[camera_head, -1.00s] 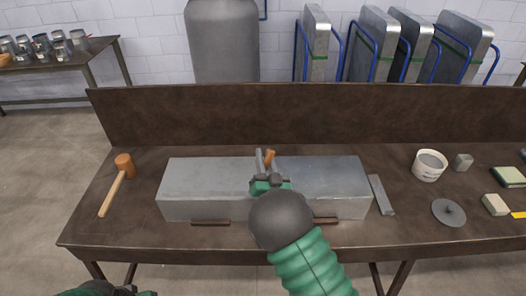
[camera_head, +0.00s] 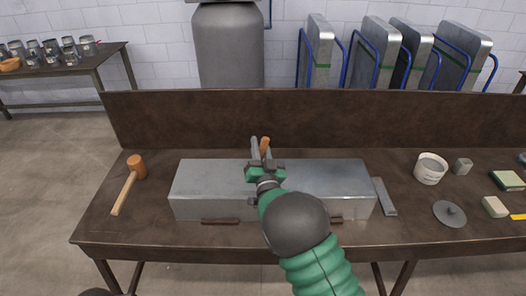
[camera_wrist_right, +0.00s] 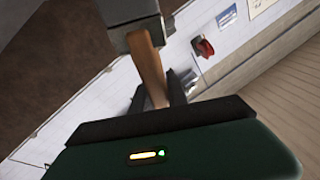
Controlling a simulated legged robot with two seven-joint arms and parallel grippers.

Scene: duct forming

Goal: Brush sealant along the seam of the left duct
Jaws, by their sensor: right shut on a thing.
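A grey sheet-metal duct (camera_head: 208,182) lies lengthwise on the brown bench. My right arm covers its middle, so I cannot tell whether it is one piece or two end to end, and no seam is clear. My right gripper (camera_head: 260,149) is above the middle of the duct and shut on a brush with an orange-brown wooden handle (camera_head: 265,143). The handle (camera_wrist_right: 150,70) also shows in the right wrist view, rising from the jaws to a grey part at the top. Bristles and any contact with the duct are hidden. My left gripper is out of view.
A wooden mallet (camera_head: 128,184) lies left of the duct. A grey metal bar (camera_head: 385,197), white tub (camera_head: 431,168), grey disc with a knob (camera_head: 449,214) and small blocks (camera_head: 495,207) are to the right. A bench backboard (camera_head: 330,118) stands behind.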

